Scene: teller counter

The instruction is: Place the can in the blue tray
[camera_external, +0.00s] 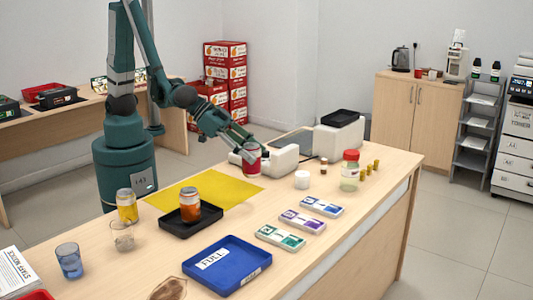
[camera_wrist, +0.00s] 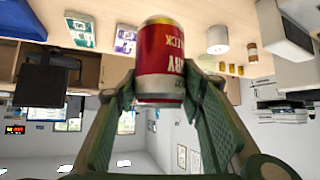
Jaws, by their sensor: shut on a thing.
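A red can (camera_external: 251,161) with a pale end is between the fingers of my gripper (camera_external: 247,149), near the back edge of the yellow sheet. In the wrist view the red can (camera_wrist: 162,58) fills the gap between the fingertips of my gripper (camera_wrist: 160,90), which is shut on it. I cannot tell whether the can touches the counter. The blue tray (camera_external: 255,268) lies at the front of the counter, well apart from the can. It is empty except for a white label reading "FULL" on its floor.
A black tray (camera_external: 172,229) holding an orange jar (camera_external: 190,204) lies between the yellow sheet (camera_external: 230,191) and the blue tray. A yellow jar (camera_external: 127,206) and glasses stand left. Coloured packs (camera_external: 281,237) lie right. A white machine (camera_external: 280,160) is close behind the can.

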